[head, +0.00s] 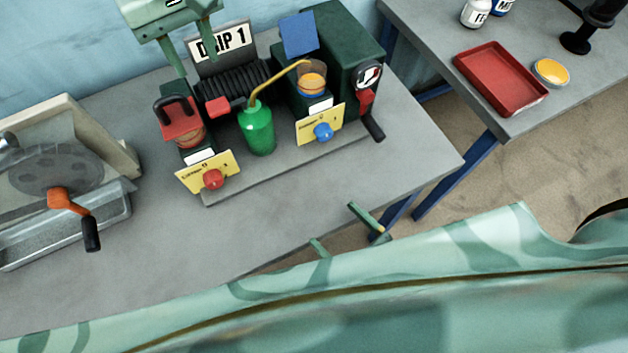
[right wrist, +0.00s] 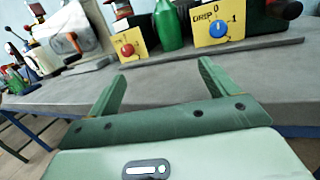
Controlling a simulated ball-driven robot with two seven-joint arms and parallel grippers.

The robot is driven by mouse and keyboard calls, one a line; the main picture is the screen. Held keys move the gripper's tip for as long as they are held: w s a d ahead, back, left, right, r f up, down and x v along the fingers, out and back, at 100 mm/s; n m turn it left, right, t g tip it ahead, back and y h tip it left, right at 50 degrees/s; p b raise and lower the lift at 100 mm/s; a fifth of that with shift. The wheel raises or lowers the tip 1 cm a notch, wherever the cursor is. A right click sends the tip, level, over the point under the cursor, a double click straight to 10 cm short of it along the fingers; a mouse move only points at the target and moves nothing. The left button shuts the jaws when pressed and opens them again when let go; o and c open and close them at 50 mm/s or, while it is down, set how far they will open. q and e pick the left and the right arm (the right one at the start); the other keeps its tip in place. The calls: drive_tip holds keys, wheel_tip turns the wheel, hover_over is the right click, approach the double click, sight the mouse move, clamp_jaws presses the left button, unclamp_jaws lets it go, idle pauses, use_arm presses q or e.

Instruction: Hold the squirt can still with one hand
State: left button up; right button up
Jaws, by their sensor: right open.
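The squirt can (head: 258,132) is a green bottle standing upright on the drip station, between its two yellow-labelled dispensers. Its thin yellow spout bends up to the right, ending by the right cup (head: 312,78) of amber liquid. The can's lower body also shows in the right wrist view (right wrist: 167,27). My right gripper (head: 332,223) is open and empty near the table's front edge, in front of the can and apart from it. In the right wrist view its fingers (right wrist: 161,76) are spread. My left gripper (head: 192,52) is at the top, behind the left dispenser; its fingers look apart and empty.
A red knob (head: 213,179) and a blue knob (head: 323,132) sit on the station's front. A machine with an orange crank (head: 68,202) stands at left. A red tray (head: 495,78) lies on another table. The near grey tabletop (head: 265,215) is clear.

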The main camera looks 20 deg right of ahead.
drive_tip(key=g+h, duration=0.1)
approach(268, 139)
drive_tip(key=x, duration=1.2)
drive_tip(key=shift+w+a, duration=0.15)
drive_tip(key=shift+w, duration=0.1)
drive_tip(key=c, duration=1.3)
